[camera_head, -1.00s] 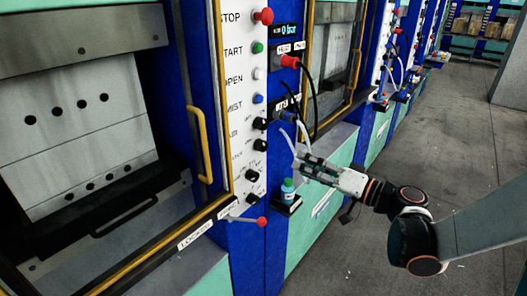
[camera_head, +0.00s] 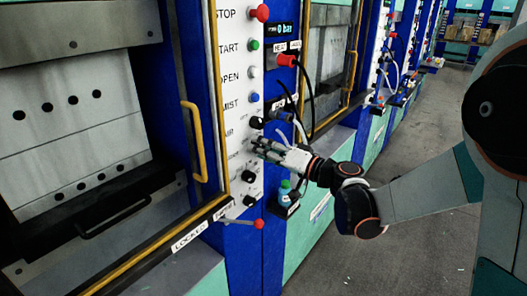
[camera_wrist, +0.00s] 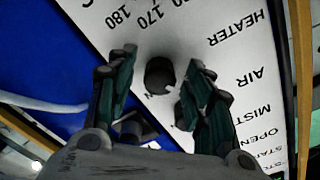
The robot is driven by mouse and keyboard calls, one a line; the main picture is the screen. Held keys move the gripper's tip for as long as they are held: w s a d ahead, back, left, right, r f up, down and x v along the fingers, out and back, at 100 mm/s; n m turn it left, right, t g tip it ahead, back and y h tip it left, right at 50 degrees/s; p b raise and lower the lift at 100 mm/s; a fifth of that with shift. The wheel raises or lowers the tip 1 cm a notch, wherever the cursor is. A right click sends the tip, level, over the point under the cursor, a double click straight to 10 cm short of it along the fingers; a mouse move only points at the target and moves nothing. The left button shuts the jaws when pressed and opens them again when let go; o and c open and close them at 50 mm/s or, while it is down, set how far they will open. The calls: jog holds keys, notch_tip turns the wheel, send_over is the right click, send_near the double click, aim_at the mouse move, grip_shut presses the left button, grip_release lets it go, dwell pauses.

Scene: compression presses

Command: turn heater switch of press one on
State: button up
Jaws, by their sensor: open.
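The white control panel (camera_head: 240,80) of the nearest press carries a column of buttons and knobs. The black heater knob (camera_wrist: 160,74) lies in line with the HEATER label (camera_wrist: 238,28) in the wrist view. My gripper (camera_wrist: 157,78) is open, with its two green-and-grey fingers on either side of this knob. Whether the fingers touch it I cannot tell. In the head view my gripper (camera_head: 260,147) is at the panel, just below the AIR knob (camera_head: 256,122), and it largely hides the heater knob. The knob's set position is not clear.
A temperature dial (camera_head: 249,176) and another black knob (camera_head: 249,200) sit below. A red-tipped lever (camera_head: 258,224) sticks out lower down. A small bottle (camera_head: 284,188) stands on a black shelf under my gripper. Floor (camera_head: 420,200) is free at right.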

jog(key=shift+c, duration=0.2)
jog(key=c, duration=1)
jog(key=shift+m, duration=0.4)
jog(key=m, duration=1.1)
jog(key=shift+r, duration=0.1)
jog(key=o, duration=1)
